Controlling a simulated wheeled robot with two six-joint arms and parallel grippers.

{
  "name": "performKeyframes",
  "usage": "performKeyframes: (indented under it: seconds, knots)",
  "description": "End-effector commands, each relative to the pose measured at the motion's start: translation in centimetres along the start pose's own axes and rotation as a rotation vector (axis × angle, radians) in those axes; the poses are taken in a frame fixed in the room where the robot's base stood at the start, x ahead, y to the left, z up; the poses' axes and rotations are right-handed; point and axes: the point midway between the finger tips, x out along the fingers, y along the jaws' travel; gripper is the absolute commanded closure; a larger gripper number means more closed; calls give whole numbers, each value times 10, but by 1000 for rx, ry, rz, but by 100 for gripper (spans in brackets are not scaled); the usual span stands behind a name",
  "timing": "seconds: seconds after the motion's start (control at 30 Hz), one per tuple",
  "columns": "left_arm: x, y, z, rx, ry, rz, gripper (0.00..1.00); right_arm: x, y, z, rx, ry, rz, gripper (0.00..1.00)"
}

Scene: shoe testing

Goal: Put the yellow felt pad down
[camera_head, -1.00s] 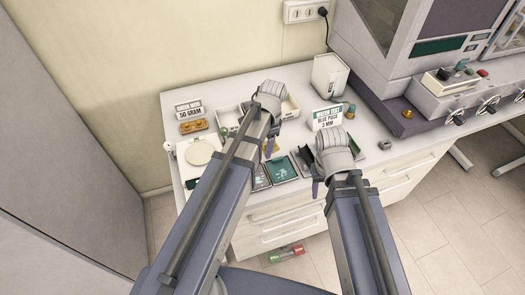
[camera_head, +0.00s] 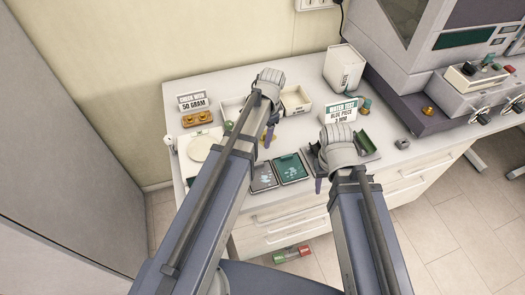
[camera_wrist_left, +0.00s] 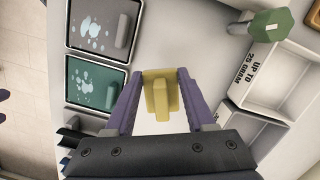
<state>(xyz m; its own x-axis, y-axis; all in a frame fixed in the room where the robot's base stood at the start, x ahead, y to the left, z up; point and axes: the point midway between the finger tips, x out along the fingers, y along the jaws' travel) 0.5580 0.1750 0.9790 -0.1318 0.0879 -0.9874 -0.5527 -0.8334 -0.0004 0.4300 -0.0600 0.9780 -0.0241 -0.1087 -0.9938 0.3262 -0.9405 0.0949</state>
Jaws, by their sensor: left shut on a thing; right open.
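The yellow felt pad (camera_wrist_left: 158,94) shows in the left wrist view between the two purple fingers of my left gripper (camera_wrist_left: 160,88), which is shut on it. The pad has an upright ridge in its middle and is over a bare pale stretch of the table; its height above the surface is hard to tell. In the head view my left gripper (camera_head: 268,132) is over the table behind the dark and teal plates, and the arm mostly hides the pad. My right gripper (camera_head: 318,184) is open near the table's front edge, largely hidden by its own wrist.
A grey plate (camera_wrist_left: 82,42) and a teal plate (camera_wrist_left: 78,72) lie left of the pad in the wrist view. A labelled white bin (camera_wrist_left: 250,95) and a green-topped object (camera_wrist_left: 270,23) are on its right. A sign (camera_head: 341,112) stands behind my right gripper.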

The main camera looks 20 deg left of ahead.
Motion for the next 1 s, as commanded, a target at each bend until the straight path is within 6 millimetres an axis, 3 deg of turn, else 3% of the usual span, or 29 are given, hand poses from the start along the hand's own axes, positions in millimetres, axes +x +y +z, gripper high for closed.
performKeyframes:
  seconds: [0.03,0.27,0.6,1.0]
  knots:
    - [10,0,-2,0,0,0,100,10,-1,-1,0,0,0,50]
    - [11,0,-2,1,0,0,100,11,-1,-1,0,0,0,50]
    - [47,0,-8,1,0,0,100,47,-4,-3,0,0,0,50]
    - [49,0,-8,0,0,0,100,49,-5,-3,0,0,0,50]
